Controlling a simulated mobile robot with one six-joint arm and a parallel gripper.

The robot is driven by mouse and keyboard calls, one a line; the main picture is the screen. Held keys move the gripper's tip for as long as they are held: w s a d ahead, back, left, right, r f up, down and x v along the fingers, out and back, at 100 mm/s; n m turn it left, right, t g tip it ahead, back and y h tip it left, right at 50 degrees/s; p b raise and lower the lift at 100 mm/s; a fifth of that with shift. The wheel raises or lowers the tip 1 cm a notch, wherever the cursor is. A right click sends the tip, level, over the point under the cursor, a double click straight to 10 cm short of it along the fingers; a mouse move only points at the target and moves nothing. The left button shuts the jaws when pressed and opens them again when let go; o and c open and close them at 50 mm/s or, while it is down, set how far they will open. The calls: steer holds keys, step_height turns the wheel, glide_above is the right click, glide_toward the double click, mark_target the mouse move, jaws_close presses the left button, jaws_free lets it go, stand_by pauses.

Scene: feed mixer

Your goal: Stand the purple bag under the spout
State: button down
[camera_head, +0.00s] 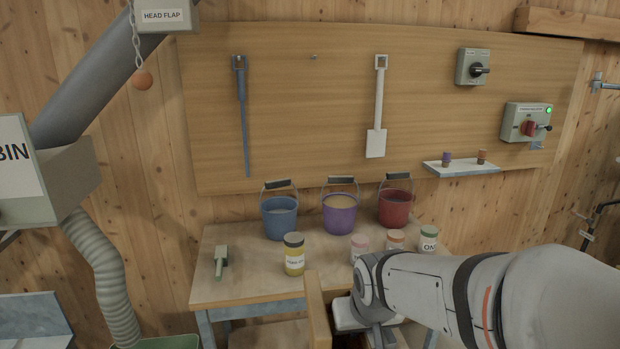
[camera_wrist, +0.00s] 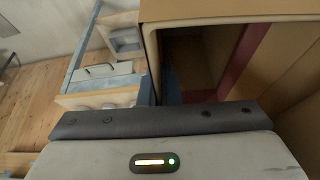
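A tan, open-topped box-shaped thing (camera_wrist: 200,14) with a dark inside and a reddish-purple stripe (camera_wrist: 240,62) is close against my gripper in the wrist view; it may be the bag. Its tan edge (camera_head: 318,312) stands upright beside my gripper (camera_head: 346,318) in the head view, in front of the table. My gripper's dark front bar (camera_wrist: 160,122) touches or nearly touches it. The fingertips are hidden, so I cannot tell if they hold it. The ribbed grey spout hose (camera_head: 103,275) hangs at the left, its lower end near a green edge (camera_head: 170,342).
A bin box (camera_head: 45,185) is above the hose.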

steer(key=w+d+f, duration=0.2)
steer(key=w+f, duration=0.1)
steer(key=f, duration=0.4)
steer(key=w+d+f+m, duration=0.1)
steer(key=w+f, duration=0.3)
steer(key=f, duration=0.4)
steer(key=w+d+f, duration=0.3)
steer(key=f, duration=0.5)
steer(key=shift+w+f+h, duration=0.2)
steer(key=shift+w+h, duration=0.1)
steer(key=shift+a, duration=0.1)
